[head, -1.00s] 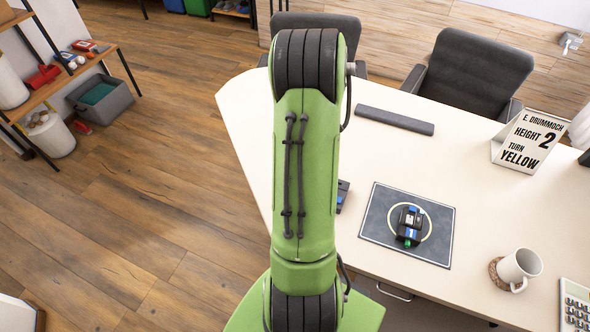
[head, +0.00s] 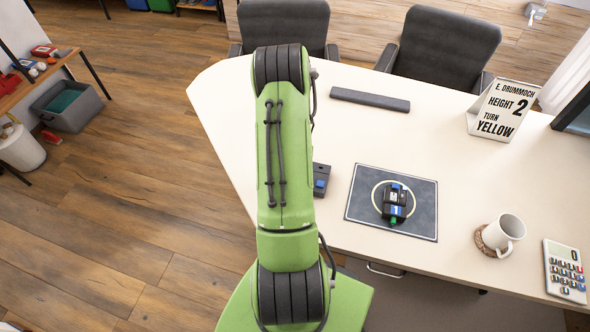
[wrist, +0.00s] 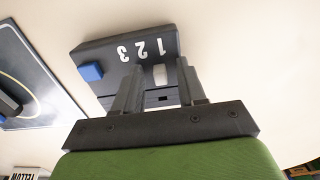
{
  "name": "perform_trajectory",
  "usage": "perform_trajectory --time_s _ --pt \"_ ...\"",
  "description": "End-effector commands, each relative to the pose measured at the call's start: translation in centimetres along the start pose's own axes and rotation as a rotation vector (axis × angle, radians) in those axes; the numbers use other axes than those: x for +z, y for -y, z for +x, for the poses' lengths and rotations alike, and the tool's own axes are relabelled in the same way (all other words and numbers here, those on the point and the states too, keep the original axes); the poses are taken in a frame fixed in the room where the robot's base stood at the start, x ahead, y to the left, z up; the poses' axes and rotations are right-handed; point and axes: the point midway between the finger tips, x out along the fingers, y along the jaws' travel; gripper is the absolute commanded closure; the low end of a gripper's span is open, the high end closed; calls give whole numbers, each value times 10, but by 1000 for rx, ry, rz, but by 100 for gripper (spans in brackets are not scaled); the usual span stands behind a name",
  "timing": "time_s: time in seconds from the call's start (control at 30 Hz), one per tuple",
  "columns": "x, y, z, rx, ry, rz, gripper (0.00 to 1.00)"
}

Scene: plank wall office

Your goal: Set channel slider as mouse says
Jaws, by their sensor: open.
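The channel box (head: 321,181) is dark with a blue button, on the desk beside my arm, which hides part of it. In the wrist view the box (wrist: 110,58) shows the upside-down digits 3, 2, 1 from left to right, a blue button (wrist: 90,72) and a pale slider knob (wrist: 160,75) near the 1. My gripper (wrist: 160,82) is open, its fingers at either side of the knob in the picture; contact cannot be told. A small black object with blue, white and green parts (head: 396,203), possibly the mouse, lies on a dark mat (head: 420,228).
A sign (head: 502,110) reads "E. Drummoch, height 2, turn yellow". A mug (head: 508,232) on a coaster and a calculator (head: 566,272) stand at the right. A dark bar (head: 370,99) lies near the far edge. Chairs stand behind the desk.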

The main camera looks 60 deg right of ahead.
Motion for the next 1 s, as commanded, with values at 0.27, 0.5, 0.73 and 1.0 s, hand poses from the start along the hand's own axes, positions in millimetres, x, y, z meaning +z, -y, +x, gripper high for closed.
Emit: perform_trajectory --time_s 0.27,0.5,0.73,1.0 --pt "0 0 -1 0 0 0 75" --pt "0 0 -1 0 0 0 100" --pt "0 0 -1 0 0 0 100" --pt "0 10 -1 -1 0 0 100"
